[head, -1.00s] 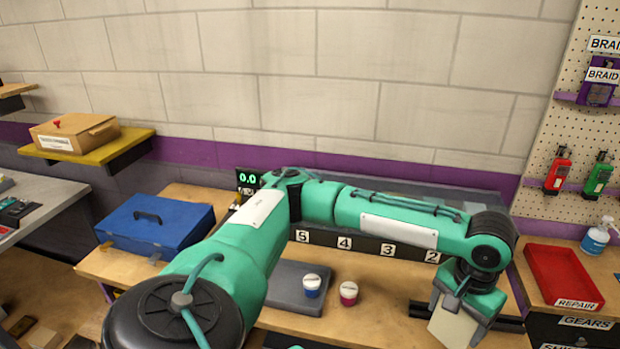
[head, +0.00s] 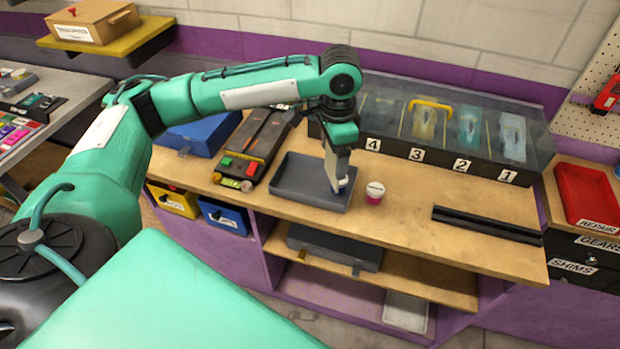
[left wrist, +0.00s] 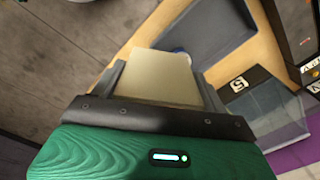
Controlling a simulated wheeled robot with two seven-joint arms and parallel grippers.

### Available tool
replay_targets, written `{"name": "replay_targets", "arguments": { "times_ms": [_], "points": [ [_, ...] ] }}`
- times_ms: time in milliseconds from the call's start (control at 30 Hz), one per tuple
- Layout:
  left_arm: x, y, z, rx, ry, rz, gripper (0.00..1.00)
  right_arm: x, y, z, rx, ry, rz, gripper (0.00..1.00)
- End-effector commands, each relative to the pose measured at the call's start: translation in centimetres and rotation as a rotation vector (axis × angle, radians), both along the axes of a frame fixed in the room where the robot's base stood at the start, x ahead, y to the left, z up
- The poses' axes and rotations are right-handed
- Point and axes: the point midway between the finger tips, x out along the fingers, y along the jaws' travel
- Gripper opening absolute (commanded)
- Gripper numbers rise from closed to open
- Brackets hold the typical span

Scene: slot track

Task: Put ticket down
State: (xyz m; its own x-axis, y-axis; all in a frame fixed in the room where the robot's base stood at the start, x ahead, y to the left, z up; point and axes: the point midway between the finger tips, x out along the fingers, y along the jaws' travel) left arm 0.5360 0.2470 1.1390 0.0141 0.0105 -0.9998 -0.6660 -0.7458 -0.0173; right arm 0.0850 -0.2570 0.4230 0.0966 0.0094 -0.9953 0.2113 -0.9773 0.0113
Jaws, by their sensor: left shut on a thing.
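My left gripper (head: 340,165) points down over the right part of a shallow grey tray (head: 290,192) on the wooden bench. It is shut on a flat cream ticket (head: 331,166). In the left wrist view the ticket (left wrist: 160,76) sits between the two fingers (left wrist: 160,90), with the grey tray (left wrist: 225,25) beyond it. I cannot tell whether the ticket touches the tray. My right gripper is not in view.
A pink pot with a white lid (head: 375,193) stands just right of the tray. A blue pot (left wrist: 181,51) is mostly hidden behind the ticket. A black slotted rail (head: 487,224) lies farther right. The numbered clear case (head: 450,125) stands behind; bench between pot and rail is bare.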

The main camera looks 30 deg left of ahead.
Motion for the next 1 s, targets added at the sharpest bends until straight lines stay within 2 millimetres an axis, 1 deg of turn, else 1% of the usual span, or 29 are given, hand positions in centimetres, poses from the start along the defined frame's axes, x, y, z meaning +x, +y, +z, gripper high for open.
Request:
{"name": "replay_targets", "arguments": {
  "times_ms": [100, 233, 500, 1000],
  "points": [
    [0.8, 1.1, 0.7, 0.005, 0.0, -0.194, 0.54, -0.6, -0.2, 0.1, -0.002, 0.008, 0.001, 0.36],
    [1.5, 2.2, 1.5, 0.011, 0.002, -0.412, 0.54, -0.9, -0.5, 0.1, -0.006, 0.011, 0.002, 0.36],
    [2.9, 4.6, 3.1, 0.018, 0.008, -0.866, 0.54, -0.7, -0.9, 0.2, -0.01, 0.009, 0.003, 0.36],
    [4.7, 9.4, 5.9, 0.017, 0.02, -1.708, 0.54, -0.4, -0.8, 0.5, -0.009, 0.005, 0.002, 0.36]
  ]
}}
